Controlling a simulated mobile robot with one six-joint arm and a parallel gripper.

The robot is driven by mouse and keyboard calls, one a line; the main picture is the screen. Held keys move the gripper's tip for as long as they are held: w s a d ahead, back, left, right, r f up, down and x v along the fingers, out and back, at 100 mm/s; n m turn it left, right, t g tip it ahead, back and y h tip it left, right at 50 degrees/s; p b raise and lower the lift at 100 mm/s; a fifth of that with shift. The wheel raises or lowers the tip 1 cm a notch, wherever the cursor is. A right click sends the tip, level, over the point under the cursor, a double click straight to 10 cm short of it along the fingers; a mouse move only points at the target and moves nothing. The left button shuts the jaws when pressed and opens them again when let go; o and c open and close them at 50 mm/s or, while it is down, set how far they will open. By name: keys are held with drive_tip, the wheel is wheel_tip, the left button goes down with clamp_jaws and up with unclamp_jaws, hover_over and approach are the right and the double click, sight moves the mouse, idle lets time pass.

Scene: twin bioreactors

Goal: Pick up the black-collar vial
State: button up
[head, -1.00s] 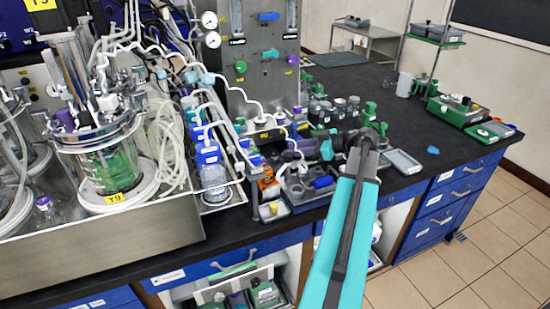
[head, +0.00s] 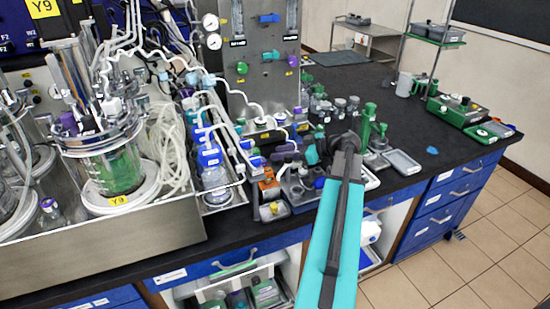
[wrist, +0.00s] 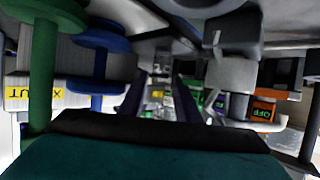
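My gripper (head: 314,155) is low over the cluttered bench, at the left of my teal forearm. The wrist view shows two dark fingers apart with a gap between them (wrist: 160,92); nothing is clearly held. Several small vials or jars with grey or dark tops (head: 340,104) stand on the bench behind the gripper. I cannot tell which, if any, is the black-collar vial. Part of the bench near the gripper is hidden by my arm.
A grey tray (head: 302,206) with assorted parts lies below the gripper. An orange item (head: 268,188) and blue-capped bottles (head: 210,158) stand to its left. A valve panel (head: 250,85) rises behind. In the wrist view, green (wrist: 43,75) and blue (wrist: 98,62) spool shapes are close at left.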

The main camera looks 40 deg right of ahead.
drive_tip(key=shift+c, duration=0.2)
idle(0.3)
clamp_jaws()
drive_tip(key=shift+r, duration=0.15)
wheel_tip(320, 180, up, 10)
drive_tip(key=b, duration=0.1)
drive_tip(key=shift+b, duration=0.35)
idle(0.4)
idle(0.5)
